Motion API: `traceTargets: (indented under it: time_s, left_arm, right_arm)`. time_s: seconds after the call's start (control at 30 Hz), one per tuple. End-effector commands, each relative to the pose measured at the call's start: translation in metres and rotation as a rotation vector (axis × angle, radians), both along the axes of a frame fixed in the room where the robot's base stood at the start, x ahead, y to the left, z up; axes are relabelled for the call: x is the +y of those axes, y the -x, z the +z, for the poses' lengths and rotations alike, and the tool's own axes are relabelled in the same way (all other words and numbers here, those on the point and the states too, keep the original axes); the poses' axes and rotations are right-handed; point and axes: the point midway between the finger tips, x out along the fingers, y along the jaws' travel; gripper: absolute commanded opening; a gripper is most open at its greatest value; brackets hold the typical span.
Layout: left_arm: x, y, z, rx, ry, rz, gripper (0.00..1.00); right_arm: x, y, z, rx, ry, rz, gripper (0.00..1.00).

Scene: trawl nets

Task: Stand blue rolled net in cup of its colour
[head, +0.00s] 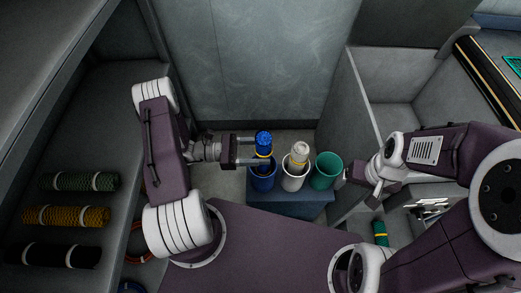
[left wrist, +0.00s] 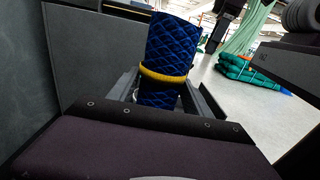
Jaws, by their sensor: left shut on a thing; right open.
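The blue rolled net (head: 263,137) with a yellow band stands upright at the mouth of the blue cup (head: 263,181). My left gripper (head: 262,152) is shut on the net from the left, near its band. In the left wrist view the blue net (left wrist: 170,50) rises upright between the fingers, with the band just above them. The net's lower end is at or over the cup mouth; how deep it reaches is hidden. My right gripper (head: 372,186) is open, right of the green cup, and seems to hold nothing.
A white cup (head: 293,183) holds a white rolled net (head: 299,153). The green cup (head: 324,172) looks empty. The cups stand on a blue-grey block (head: 300,208). A green roll (head: 380,233) lies at the lower right. Green, yellow and black rolls lie on the left shelf.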

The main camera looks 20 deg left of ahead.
Motion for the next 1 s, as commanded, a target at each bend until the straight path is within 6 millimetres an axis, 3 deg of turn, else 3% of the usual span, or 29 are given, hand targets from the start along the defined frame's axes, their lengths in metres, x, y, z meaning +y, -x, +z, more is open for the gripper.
traceTargets:
  time_s: [0.13,0.17,0.23,0.57,1.0]
  left_arm:
    - [0.0,0.0,0.001,-0.001,0.002,0.0,0.0]
    - [0.0,0.0,0.001,-0.001,0.002,0.0,0.63]
    - [0.0,0.0,0.001,-0.001,0.002,0.0,0.83]
    - [0.002,0.0,0.0,-0.001,-0.001,0.001,0.83]
    - [0.08,0.022,0.0,-0.002,-0.001,0.004,0.83]
  right_arm:
    - [0.0,0.0,0.0,0.0,0.0,0.0,0.83]
    - [0.0,0.0,0.0,0.0,0.0,0.0,0.83]
    - [0.0,0.0,0.0,0.0,0.0,0.0,0.83]
    - [0.0,0.0,0.0,0.0,0.0,0.0,0.83]
    - [0.0,0.0,0.005,0.0,0.0,0.0,0.83]
